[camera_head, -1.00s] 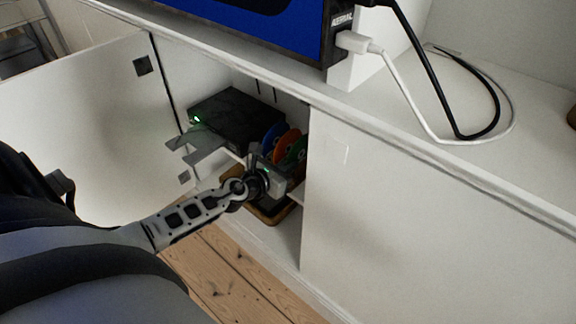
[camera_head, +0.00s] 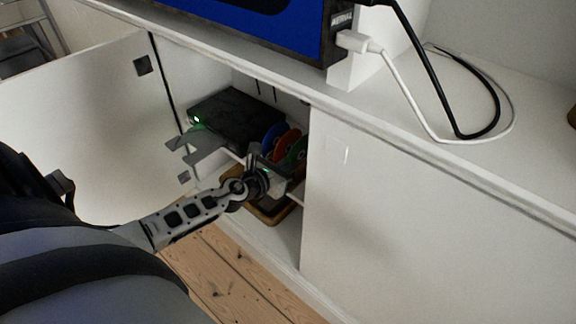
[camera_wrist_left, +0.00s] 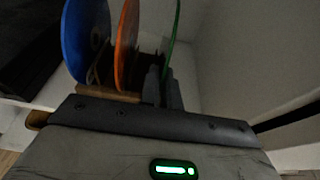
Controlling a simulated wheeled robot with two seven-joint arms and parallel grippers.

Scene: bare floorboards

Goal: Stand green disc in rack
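The green disc (camera_head: 297,149) is upright inside the open cabinet, to the right of an orange disc (camera_head: 285,144) and a blue disc (camera_head: 272,139). In the left wrist view the green disc (camera_wrist_left: 174,38) shows nearly edge-on between the close-set fingers of my left gripper (camera_wrist_left: 162,88), which looks shut on it. The wooden rack (camera_wrist_left: 107,94) shows below the blue and orange discs; whether the green disc rests in a slot is hidden by the fingers. In the head view my left gripper (camera_head: 274,172) is in front of the discs. My right gripper is not in view.
A black box (camera_head: 236,118) with a green light stands left of the discs on the cabinet shelf. The open door (camera_head: 85,120) is at the left, and a closed white panel (camera_head: 420,210) bounds the right side. A screen and cables are on top.

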